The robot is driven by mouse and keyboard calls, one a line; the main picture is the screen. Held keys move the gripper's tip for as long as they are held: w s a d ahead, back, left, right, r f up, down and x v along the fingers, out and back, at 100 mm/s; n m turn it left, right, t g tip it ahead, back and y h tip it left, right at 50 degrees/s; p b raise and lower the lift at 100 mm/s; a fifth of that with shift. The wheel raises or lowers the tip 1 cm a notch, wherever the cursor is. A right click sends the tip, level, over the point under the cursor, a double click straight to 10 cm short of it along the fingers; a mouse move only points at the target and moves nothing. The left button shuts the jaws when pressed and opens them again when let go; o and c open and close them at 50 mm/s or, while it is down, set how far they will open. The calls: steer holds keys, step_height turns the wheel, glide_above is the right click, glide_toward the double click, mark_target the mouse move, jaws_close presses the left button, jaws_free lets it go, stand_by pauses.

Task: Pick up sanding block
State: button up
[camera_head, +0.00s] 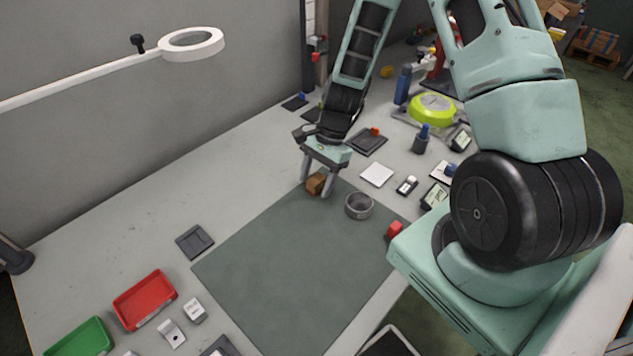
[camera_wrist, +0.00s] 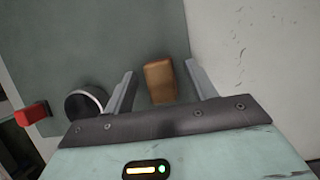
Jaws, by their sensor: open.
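The sanding block is a small brown block (camera_head: 316,183) at the far corner of the grey-green mat (camera_head: 290,265) in the head view. In the wrist view the block (camera_wrist: 160,81) lies between the two fingers, with space between it and each finger. My gripper (camera_head: 317,190) is open and points down over the block, one finger on either side of it. My gripper also shows in the wrist view (camera_wrist: 162,82). In the head view the fingers partly cover the block.
A round grey metal cup (camera_head: 359,206) stands close to the right of my gripper. A red block (camera_head: 395,230) sits at the mat's right edge. A white square (camera_head: 377,175) and a dark tray (camera_head: 368,142) lie behind. The mat's middle is clear. A red tray (camera_head: 145,299) is front left.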

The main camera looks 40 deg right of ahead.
mark_target(317, 178)
steer(key=c, duration=1.2)
step_height(317, 178, up, 10)
steer(key=o, duration=0.4)
steer(key=shift+c, duration=0.9)
steer(key=shift+d, duration=0.1)
